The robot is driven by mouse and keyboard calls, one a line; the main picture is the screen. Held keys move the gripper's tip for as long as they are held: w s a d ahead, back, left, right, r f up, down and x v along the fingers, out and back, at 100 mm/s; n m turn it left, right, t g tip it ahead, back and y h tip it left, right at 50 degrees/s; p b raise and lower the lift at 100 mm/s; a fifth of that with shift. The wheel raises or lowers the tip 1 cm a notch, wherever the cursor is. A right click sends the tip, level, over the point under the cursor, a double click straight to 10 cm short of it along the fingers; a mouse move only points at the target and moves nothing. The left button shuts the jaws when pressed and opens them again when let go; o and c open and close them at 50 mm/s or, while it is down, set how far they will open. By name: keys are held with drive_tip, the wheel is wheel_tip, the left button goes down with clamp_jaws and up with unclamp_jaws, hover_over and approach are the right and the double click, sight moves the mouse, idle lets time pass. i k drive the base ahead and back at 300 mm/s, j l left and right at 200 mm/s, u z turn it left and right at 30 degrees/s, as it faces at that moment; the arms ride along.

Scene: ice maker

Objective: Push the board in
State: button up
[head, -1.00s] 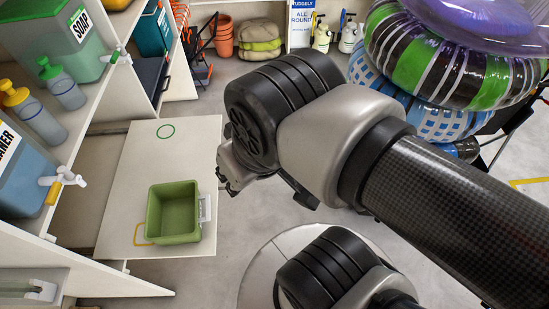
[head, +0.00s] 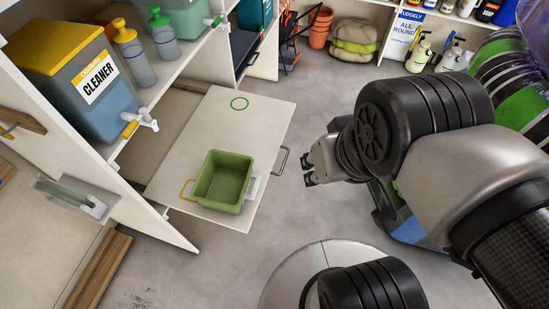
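The white board (head: 205,125) is pulled out from the shelf unit in the head view. It carries a printed green circle near its far end and a yellow outline near its front. A green bin (head: 222,182) sits on the board near its front edge and partly covers the yellow outline. A metal loop handle (head: 281,160) is on the board's right edge. My gripper (head: 309,174) is to the right of the handle, apart from it, pointing left toward the board. Its dark fingertips look apart, with nothing between them.
Shelves at left hold a blue cleaner tank (head: 85,85) with a tap (head: 140,121) and pump bottles (head: 165,40). A slanted white panel edge stands left of the board. Stacked patterned rings (head: 505,80) are at the right behind my arm.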

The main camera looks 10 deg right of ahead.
sight(255, 126)
drive_tip(key=i+j+z, duration=0.1)
drive_tip(key=z, duration=0.4)
drive_tip(key=i+j+z, duration=0.1)
drive_tip(key=z, duration=0.35)
drive_tip(key=j+z, duration=0.3)
drive_tip(key=z, duration=0.2)
